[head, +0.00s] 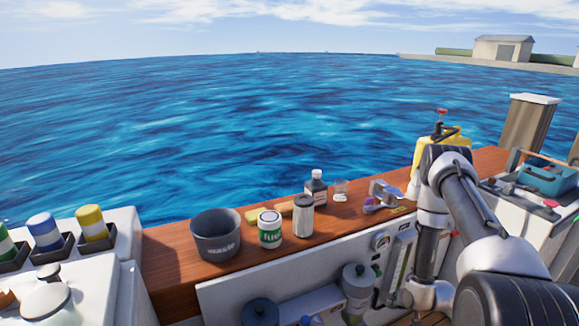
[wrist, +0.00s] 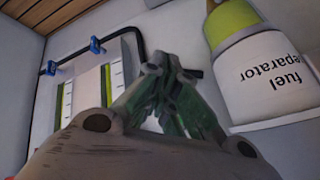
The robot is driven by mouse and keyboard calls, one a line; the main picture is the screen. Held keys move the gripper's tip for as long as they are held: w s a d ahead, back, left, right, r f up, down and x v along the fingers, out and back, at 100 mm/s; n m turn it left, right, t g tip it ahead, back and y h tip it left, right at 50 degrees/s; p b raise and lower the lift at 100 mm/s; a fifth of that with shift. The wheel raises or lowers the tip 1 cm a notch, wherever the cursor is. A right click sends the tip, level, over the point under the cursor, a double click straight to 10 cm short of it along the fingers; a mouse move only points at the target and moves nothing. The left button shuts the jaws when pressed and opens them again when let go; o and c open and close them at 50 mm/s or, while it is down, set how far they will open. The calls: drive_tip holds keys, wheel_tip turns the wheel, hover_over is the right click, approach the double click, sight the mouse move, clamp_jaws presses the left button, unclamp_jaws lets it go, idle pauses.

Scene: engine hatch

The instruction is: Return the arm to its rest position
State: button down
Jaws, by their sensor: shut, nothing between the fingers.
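My arm (head: 470,215) reaches over the wooden ledge at the right of the head view and bends down into the hatch. Its lower end is near the bottom edge there, and I cannot make out the fingers in that view. In the wrist view my gripper (wrist: 165,68) is shut and empty. Its fingertips point toward the hatch wall, between a white gauge panel (wrist: 92,88) on the left and a fuel separator (wrist: 268,75) on the right. A black hose (wrist: 140,42) passes near the fingertips; I cannot tell whether they touch.
On the wooden ledge (head: 175,262) stand a grey waste bucket (head: 215,240), a white and green can (head: 269,232), a jar (head: 303,220) and a dark bottle (head: 316,188). A yellow jug (head: 455,138) stands behind my arm. A blue toolbox (head: 548,179) is at right.

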drive_tip(key=s+f+g, duration=0.3)
drive_tip(key=s+g, duration=0.1)
drive_tip(key=s, duration=0.4)
drive_tip(key=s+d+r+n+g+h, duration=0.1)
drive_tip(key=s+d+r+g, duration=0.1)
drive_tip(key=s+r+g, duration=0.3)
wheel_tip(320, 180, up, 30)
drive_tip(key=s+g+h, duration=0.1)
drive_tip(key=s+g, duration=0.1)
drive_tip(key=s, duration=0.1)
drive_tip(key=s+a+r+n+t, duration=0.1)
drive_tip(key=s+a+r+t, duration=0.1)
drive_tip(key=r, duration=0.7)
drive_tip(key=s+a+r+n+t, duration=0.1)
drive_tip(key=s+a+r+t, duration=0.2)
drive_tip(key=r, duration=0.7)
drive_tip(key=s+a+r+t, duration=0.3)
drive_tip(key=s+a+r, duration=0.1)
drive_tip(key=r, duration=0.6)
drive_tip(key=shift+a+n, duration=0.2)
drive_tip(key=shift+n, duration=0.2)
drive_tip(key=shift+r, duration=0.1)
